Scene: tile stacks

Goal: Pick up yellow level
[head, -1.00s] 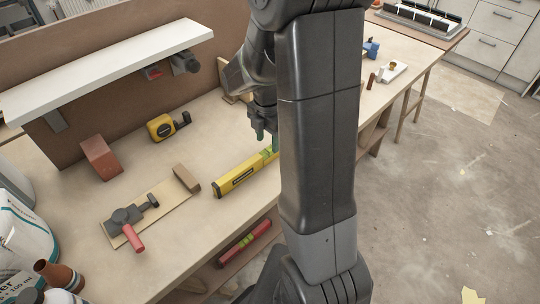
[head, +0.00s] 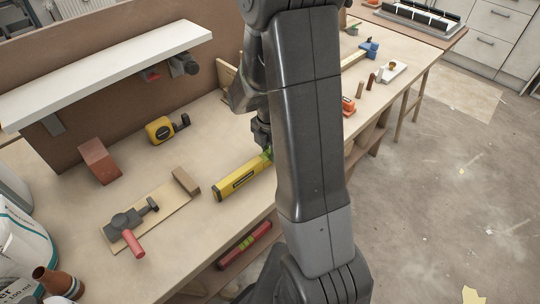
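The yellow level (head: 241,177) lies on the workbench near its front edge, at a slant, with its near left end in clear view. Its right end is hidden behind my arm. My gripper (head: 264,148) points down at the level's right part, around the green vial. Its fingers are mostly hidden behind my arm and the level, so I cannot tell whether they touch or close on the level.
A yellow tape measure (head: 161,129), a brick-red block (head: 99,161) and a board with a red-handled tool (head: 133,235) lie on the bench (head: 70,205). A red level (head: 244,245) sits on the shelf below. A white shelf (head: 110,72) overhangs the back.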

